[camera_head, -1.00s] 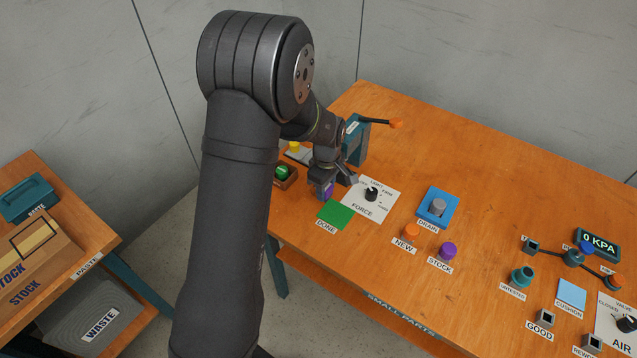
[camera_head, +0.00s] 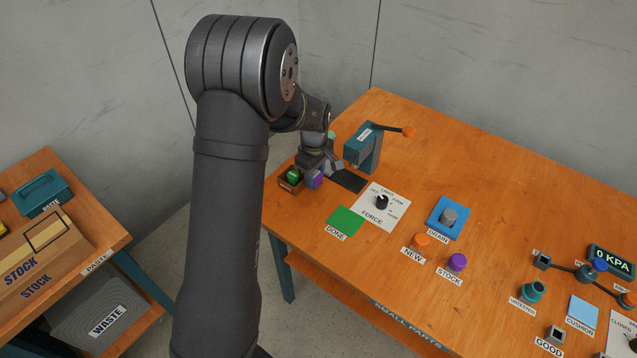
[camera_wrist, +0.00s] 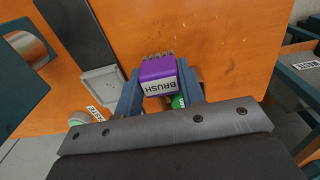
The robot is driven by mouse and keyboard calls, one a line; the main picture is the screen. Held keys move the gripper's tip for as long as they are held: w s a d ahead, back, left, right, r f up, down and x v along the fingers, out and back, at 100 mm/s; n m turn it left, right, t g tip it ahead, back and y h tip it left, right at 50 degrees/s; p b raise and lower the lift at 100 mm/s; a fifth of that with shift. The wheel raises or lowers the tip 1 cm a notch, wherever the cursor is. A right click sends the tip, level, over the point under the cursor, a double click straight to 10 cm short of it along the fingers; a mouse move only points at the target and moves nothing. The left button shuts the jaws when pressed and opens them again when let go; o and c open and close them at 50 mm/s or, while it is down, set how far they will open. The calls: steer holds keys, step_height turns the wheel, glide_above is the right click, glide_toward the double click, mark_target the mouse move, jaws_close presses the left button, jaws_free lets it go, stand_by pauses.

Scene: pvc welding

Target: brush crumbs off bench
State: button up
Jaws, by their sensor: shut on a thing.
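A purple brush (camera_wrist: 158,70) with a white BRUSH label is held between the two blue-grey fingers of my gripper (camera_wrist: 161,82) in the wrist view. Its grey bristles point away from the palm, against a backdrop of orange bench (camera_wrist: 200,35). In the head view, my gripper (camera_head: 316,174) is at the bench's left end, and part of the purple brush shows below it. The brush is beside the green button in its brown box. I cannot tell whether the bristles touch the bench. I cannot make out any crumbs.
The green button (camera_head: 293,174) is close on the left. A teal press (camera_head: 364,147) with an orange-tipped lever stands to the right, by a dark plate (camera_head: 348,181). The green DONE pad (camera_head: 345,221) and FORCE dial (camera_head: 382,202) lie in front. The bench's back middle is clear.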

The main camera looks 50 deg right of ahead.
steer(key=shift+r, duration=2.8)
steer(key=w+a+f, duration=0.1)
steer(key=w+a, duration=0.3)
steer(key=w+a+f, duration=0.1)
steer(key=w+a, duration=0.3)
steer(key=w, duration=0.1)
steer(key=w+a+f, duration=0.1)
steer(key=w+a, duration=0.2)
steer(key=w, duration=0.2)
steer(key=shift+w+a+f, duration=0.15)
steer(key=shift+a, duration=0.25)
steer(key=w+a+f, duration=0.2)
steer(key=w+a, duration=0.2)
steer(key=a, duration=0.4)
steer(key=w+a+f, duration=0.1)
steer(key=w+a, duration=0.3)
steer(key=a, duration=0.5)
steer(key=w+a+f, duration=0.2)
steer(key=w+a, duration=0.2)
steer(key=a, duration=0.4)
steer(key=a+f, duration=0.2)
steer(key=a, duration=1.4)
steer(key=shift+s, duration=0.2)
steer(key=shift+d+f, duration=0.1)
